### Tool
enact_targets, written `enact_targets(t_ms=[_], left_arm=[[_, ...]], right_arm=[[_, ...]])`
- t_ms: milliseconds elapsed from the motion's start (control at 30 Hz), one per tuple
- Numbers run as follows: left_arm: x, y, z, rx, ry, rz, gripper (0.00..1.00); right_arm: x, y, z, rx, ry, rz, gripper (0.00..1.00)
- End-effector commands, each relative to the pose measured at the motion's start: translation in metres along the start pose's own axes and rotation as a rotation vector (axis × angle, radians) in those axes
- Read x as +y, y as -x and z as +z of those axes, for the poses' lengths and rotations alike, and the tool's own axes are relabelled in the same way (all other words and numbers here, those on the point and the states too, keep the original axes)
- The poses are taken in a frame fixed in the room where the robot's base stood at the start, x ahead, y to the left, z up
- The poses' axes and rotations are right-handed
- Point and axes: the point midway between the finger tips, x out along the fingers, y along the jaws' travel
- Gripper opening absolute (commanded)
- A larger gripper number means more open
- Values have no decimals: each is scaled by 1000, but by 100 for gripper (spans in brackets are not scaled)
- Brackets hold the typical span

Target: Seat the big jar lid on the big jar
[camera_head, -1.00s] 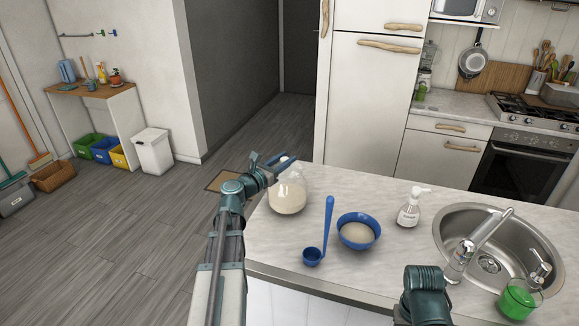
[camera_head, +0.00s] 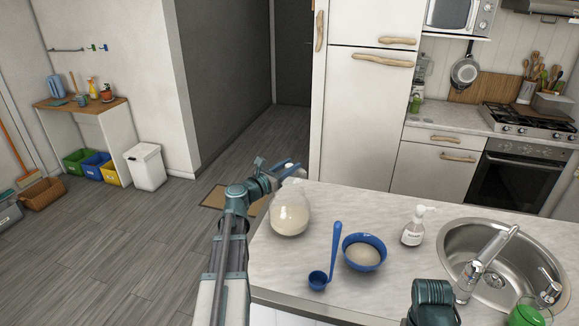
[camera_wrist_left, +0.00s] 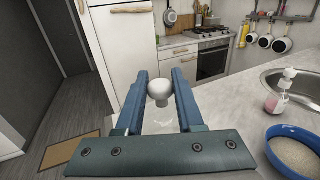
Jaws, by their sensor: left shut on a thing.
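The big jar (camera_head: 289,215) is round clear glass, partly filled with pale contents, standing at the counter's left end. My left gripper (camera_head: 290,169) is just above the jar's mouth in the head view, shut on the big jar lid (camera_head: 299,173). In the left wrist view, the lid's round white knob (camera_wrist_left: 160,90) sits between the two blue fingers of this gripper (camera_wrist_left: 159,92). The lid's lower part is mostly hidden there. The lid appears raised above the jar; the exact gap is hard to tell. My right gripper is out of view.
On the counter (camera_head: 300,255), a blue ladle (camera_head: 334,250) and a blue bowl (camera_head: 364,251) of pale grain lie right of the jar. A soap bottle (camera_head: 414,226), a sink (camera_head: 490,240) and a green container (camera_head: 527,315) are farther right.

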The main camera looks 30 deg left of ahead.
Motion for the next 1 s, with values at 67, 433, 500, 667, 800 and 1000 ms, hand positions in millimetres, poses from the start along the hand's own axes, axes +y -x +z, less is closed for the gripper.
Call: enact_targets(t_ms=[67, 433, 500, 667, 800, 1000], left_arm=[[0, 0, -10, 0, 0, 0, 0], [0, 0, -38, 0, 0, 0, 0], [0, 0, -44, 0, 0, 0, 0], [0, 0, -55, 0, 0, 0, 0], [0, 0, -61, 0, 0, 0, 0], [0, 0, -62, 0, 0, 0, 0]], right_arm=[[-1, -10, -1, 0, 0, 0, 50], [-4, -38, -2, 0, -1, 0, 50], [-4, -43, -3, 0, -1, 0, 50], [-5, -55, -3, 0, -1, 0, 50], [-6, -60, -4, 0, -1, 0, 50], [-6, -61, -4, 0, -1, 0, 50]])
